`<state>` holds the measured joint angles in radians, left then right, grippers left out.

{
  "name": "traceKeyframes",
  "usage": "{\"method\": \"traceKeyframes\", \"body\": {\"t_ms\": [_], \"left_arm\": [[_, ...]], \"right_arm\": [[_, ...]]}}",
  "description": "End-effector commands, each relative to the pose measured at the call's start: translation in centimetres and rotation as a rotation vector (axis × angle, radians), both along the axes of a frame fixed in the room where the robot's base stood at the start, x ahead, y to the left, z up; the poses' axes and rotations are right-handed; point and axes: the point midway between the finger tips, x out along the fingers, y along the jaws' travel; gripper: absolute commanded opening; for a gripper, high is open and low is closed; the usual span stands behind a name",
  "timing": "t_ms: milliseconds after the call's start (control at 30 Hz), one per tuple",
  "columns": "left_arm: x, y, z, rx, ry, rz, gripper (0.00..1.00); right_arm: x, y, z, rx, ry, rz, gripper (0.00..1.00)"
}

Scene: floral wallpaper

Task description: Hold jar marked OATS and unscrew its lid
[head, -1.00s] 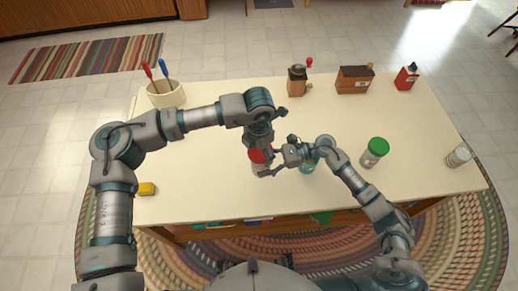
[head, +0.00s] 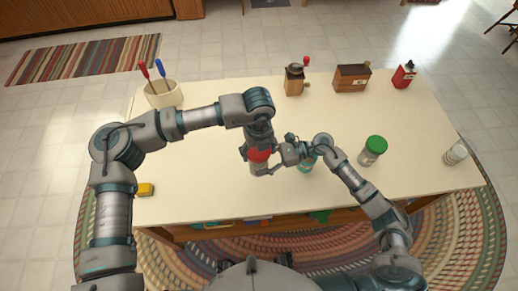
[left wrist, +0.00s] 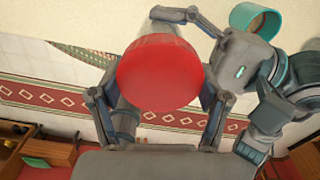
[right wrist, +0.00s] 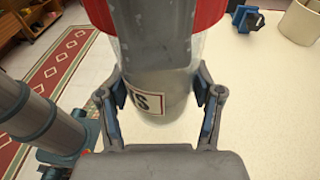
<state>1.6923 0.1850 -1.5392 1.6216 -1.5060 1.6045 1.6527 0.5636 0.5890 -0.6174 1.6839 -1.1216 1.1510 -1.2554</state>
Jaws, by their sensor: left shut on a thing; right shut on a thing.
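The jar (right wrist: 178,95) has a red lid (left wrist: 160,75) and a clear body with greyish contents. Part of its label shows in the right wrist view, ending in "TS"; the rest is hidden. In the head view the lid (head: 259,156) sits on the jar near the table's front middle. My left gripper (left wrist: 160,98) comes from above and is shut on the lid, a finger on each side. My right gripper (right wrist: 165,92) is shut around the jar body from the right. I cannot tell whether the jar's base touches the table.
A teal container (head: 307,163) stands close by, partly behind my right arm. A green-lidded jar (head: 372,151) and a pale-lidded jar (head: 455,154) stand right. A utensil crock (head: 164,96) and yellow block (head: 146,189) are left.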

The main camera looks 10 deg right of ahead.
Motion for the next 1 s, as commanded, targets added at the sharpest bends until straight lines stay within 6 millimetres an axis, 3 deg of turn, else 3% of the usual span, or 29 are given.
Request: {"method": "traceKeyframes", "body": {"t_ms": [1000], "left_arm": [[0.0,0.0,2.3,-0.001,0.000,-0.001,0.34]], "right_arm": [[0.0,-0.1,-0.1,-0.003,0.001,-0.001,0.00]]}}
